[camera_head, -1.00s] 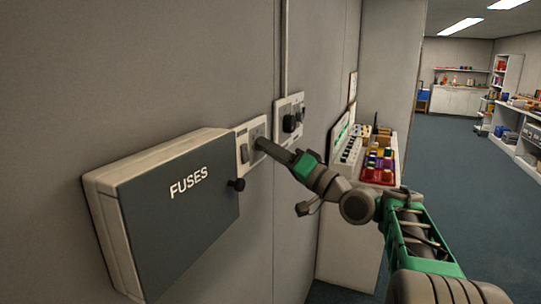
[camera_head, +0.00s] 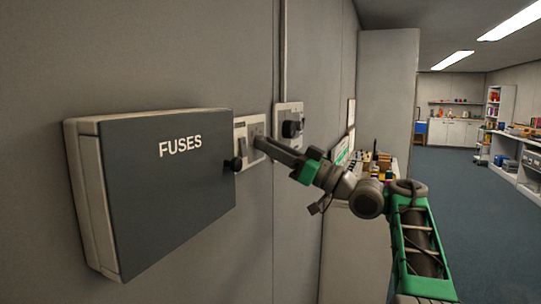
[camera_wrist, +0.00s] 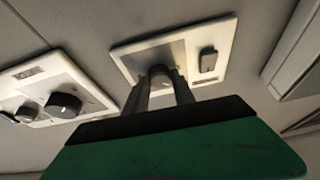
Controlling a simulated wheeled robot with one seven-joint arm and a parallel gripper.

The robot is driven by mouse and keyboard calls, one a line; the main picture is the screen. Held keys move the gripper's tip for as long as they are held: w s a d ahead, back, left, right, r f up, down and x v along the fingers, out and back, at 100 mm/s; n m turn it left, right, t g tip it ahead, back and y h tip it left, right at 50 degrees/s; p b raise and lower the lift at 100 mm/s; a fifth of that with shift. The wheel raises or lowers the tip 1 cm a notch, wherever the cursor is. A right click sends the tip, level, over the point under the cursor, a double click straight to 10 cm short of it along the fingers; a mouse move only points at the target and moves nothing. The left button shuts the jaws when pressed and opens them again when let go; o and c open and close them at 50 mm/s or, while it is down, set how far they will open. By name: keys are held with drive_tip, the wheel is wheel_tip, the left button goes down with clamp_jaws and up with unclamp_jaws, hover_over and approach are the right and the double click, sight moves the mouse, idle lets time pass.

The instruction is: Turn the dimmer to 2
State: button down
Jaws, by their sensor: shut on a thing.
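A white wall plate (camera_wrist: 185,40) carries a rocker switch (camera_wrist: 208,59) and a round grey knob (camera_wrist: 159,73), which I take for the dimmer. My gripper (camera_wrist: 160,84) is shut on this knob, one finger on each side. In the head view, my gripper (camera_head: 268,145) reaches the same plate from the right and hides the knob. The plate's rocker switch (camera_head: 243,148) shows left of my fingertips. I cannot read any numbers or the knob's setting.
A grey fuse box (camera_head: 180,195) with a black knob (camera_head: 233,164) juts out left of the plate. A second plate with dark knobs (camera_head: 291,128) is just beyond it. A cabinet with goods on top stands behind my arm. Open floor lies to the right.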

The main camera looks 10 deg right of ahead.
drive_tip(key=shift+n, duration=0.3)
drive_tip(key=c, duration=1.1)
unclamp_jaws()
drive_tip(key=shift+o, duration=0.2)
drive_tip(key=b+v, duration=0.7)
drive_tip(key=b, duration=0.3)
drive_tip(key=shift+d+f, duration=0.2)
drive_tip(key=shift+d, duration=0.15)
drive_tip(key=shift+s, duration=0.1)
